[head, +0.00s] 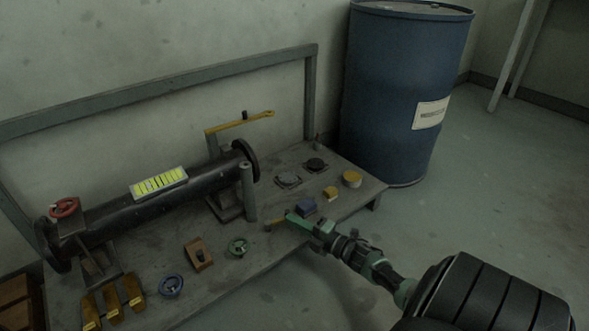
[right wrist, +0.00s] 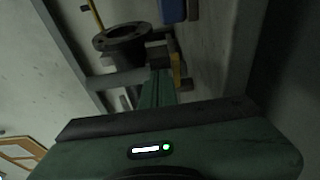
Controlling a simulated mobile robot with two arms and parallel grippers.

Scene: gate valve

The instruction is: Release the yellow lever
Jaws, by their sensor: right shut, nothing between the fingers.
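A long yellow lever (head: 240,122) sits above the far end of the dark pipe (head: 125,208), sloping slightly up to the right. Part of a yellow bar, seemingly this lever, shows at the top of the right wrist view (right wrist: 96,14). My green right gripper (head: 290,218) is shut and empty, low over the bench and well below the lever, apart from it. In the right wrist view its fingers (right wrist: 157,88) point toward the pipe's black flange (right wrist: 122,38). A small yellow-brown piece (head: 275,224) is beside the fingertips; whether they touch is unclear. My left gripper is out of view.
A grey post (head: 248,190) stands near the pipe end. A blue barrel (head: 398,90) stands behind right.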

